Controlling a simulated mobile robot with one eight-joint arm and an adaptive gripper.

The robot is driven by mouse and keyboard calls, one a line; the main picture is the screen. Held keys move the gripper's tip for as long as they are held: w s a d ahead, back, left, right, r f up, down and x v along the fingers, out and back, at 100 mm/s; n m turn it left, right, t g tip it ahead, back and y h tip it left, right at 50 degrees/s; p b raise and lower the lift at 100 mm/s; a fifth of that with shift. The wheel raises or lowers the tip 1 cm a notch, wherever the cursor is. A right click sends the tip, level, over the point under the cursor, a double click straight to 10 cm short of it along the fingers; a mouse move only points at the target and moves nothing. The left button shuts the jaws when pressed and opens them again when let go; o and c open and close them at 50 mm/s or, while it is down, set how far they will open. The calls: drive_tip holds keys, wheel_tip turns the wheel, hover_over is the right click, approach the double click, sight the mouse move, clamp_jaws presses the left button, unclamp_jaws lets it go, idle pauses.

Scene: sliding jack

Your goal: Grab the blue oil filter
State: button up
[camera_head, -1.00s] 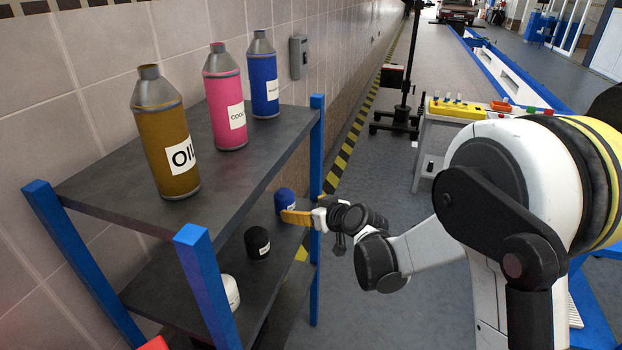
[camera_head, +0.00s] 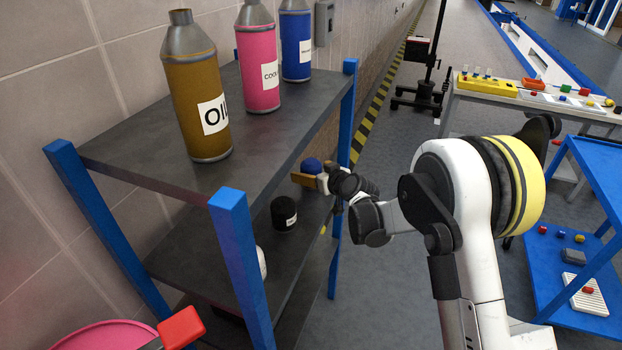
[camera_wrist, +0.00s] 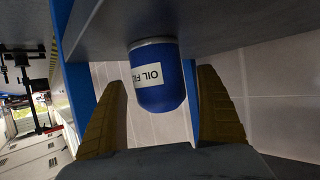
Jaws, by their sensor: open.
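The blue oil filter (camera_wrist: 160,78) stands on the lower shelf, directly ahead of my gripper in the wrist view. It has a white label reading "OIL FI...". In the wrist view my gripper (camera_wrist: 160,108) is open, with one brown finger on each side of the filter and gaps between. In the head view the filter (camera_head: 311,165) is at the far end of the shelf, mostly hidden behind my gripper (camera_head: 305,180). I cannot tell whether a finger touches it.
A black filter (camera_head: 284,213) and a partly hidden white one (camera_head: 261,263) stand nearer on the lower shelf. The upper shelf (camera_head: 190,180) holds brown, pink and blue bottles above. A blue post (camera_head: 346,110) is close to my gripper.

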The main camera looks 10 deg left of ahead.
drive_tip(key=shift+w+a+f, duration=0.15)
drive_tip(key=shift+w+a, duration=0.15)
drive_tip(key=shift+w, duration=0.05)
drive_tip(key=shift+c, duration=0.2)
drive_tip(key=c, duration=1.4)
drive_tip(key=shift+c, duration=0.2)
